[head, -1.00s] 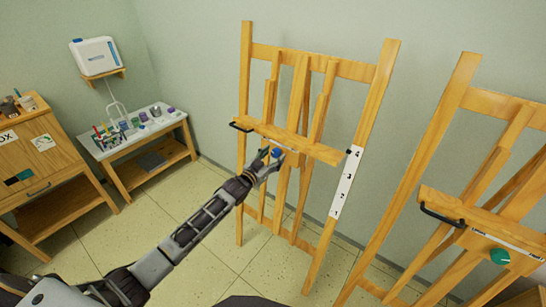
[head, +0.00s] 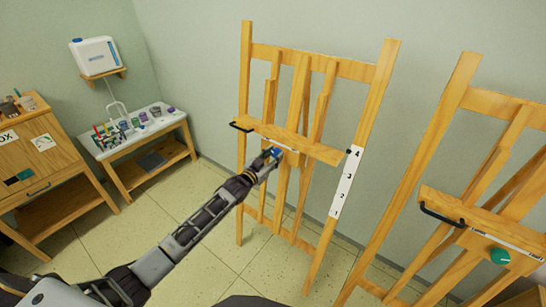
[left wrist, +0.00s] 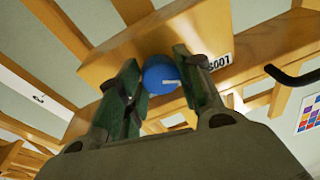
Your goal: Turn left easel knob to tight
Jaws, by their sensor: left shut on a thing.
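The left easel (head: 300,75) stands against the wall. Its round blue knob (head: 277,152) sits under the middle of the tray ledge (head: 318,149). My left gripper (head: 270,158) reaches it from the lower left. In the left wrist view, the blue knob (left wrist: 160,75) lies between the two fingers of my left gripper (left wrist: 163,88), which are shut on it. A short white mark (left wrist: 170,82) shows on the knob's face. The fingers hide part of the knob in the head view. My right gripper is not in view.
A second easel (head: 452,110) with a green knob (head: 499,257) stands at the right. A black handle (head: 243,127) sticks out at the ledge's left end. A white number strip (head: 346,183) is on the right leg. A paint table (head: 180,125) stands at the left.

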